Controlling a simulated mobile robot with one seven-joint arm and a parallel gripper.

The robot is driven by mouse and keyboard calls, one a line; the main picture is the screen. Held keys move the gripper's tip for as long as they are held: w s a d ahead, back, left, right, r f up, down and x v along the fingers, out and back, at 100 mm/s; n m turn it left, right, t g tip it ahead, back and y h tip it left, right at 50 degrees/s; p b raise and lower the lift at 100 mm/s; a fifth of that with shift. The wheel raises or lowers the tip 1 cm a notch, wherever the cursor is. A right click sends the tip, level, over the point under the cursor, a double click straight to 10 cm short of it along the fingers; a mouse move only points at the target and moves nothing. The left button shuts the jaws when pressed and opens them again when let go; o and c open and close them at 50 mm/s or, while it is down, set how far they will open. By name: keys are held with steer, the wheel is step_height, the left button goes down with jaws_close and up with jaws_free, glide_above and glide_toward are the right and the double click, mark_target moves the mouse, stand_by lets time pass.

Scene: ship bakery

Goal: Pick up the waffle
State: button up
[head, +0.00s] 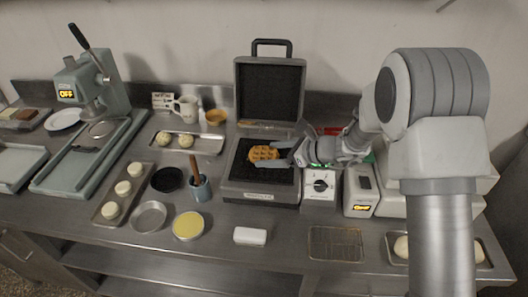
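The golden-brown waffle (263,153) lies on the dark lower plate of the open waffle iron (232,186) in the head view. The iron's lid stands upright behind it. My gripper (272,153) reaches in from the right, low over the plate. Its two fingers are spread, one toward the back and one toward the front of the waffle's right part. Whether the fingers touch the waffle is too small to tell.
A control box with a dial (320,186) stands right of the iron. A cup with wooden handles (200,188) stands to the left. A white block (250,236) and a wire rack (335,244) lie in front. Trays with dough (185,143) are at left.

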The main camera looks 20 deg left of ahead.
steer(key=c, duration=1)
steer(key=shift+o, duration=0.2)
